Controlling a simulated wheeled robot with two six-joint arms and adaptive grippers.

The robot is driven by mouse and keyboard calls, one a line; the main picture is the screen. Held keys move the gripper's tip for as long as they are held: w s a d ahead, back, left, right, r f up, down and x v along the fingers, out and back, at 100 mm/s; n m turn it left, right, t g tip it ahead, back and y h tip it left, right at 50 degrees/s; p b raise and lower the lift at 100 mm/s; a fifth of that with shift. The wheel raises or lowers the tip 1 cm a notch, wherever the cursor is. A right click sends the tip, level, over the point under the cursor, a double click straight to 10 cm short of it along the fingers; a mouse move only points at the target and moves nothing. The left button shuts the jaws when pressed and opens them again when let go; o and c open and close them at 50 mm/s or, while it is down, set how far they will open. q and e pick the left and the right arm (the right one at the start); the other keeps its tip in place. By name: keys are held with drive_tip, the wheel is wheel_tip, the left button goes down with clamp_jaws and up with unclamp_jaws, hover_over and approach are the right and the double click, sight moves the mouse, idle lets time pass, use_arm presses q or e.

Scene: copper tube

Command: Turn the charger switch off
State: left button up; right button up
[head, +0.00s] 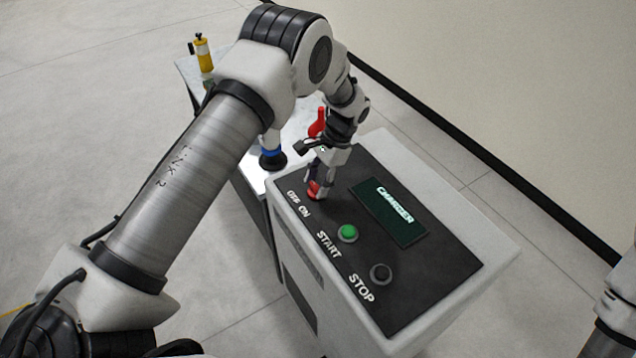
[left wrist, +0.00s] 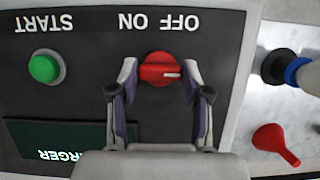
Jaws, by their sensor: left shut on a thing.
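The charger (head: 395,290) is a pale box with a dark top panel, marked CHARGER, OFF ON, START and STOP. Its switch is a red rotary knob (head: 313,192) near the OFF ON letters; in the left wrist view the knob (left wrist: 158,68) shows with the lettering upside down. A white mark on the knob points right in that view, to the side where OFF is written. My left gripper (head: 320,187) reaches down onto the knob; its fingers (left wrist: 160,78) are shut on it, one on each side. My right gripper is out of view.
A green START button (head: 348,233) and a black STOP button (head: 381,273) sit near the knob. Behind is a table with a red funnel-like item (head: 318,122), a blue-and-black item (head: 271,158) and a yellow bottle (head: 204,55). A wall stands at the right.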

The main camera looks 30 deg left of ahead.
use_arm(q)
drive_tip(key=shift+s+f, duration=0.15)
idle(0.3)
drive_tip(key=o, duration=1.2)
drive_tip(key=shift+c, duration=0.2)
drive_tip(key=v, duration=1.2)
drive_tip(key=shift+a, duration=0.15)
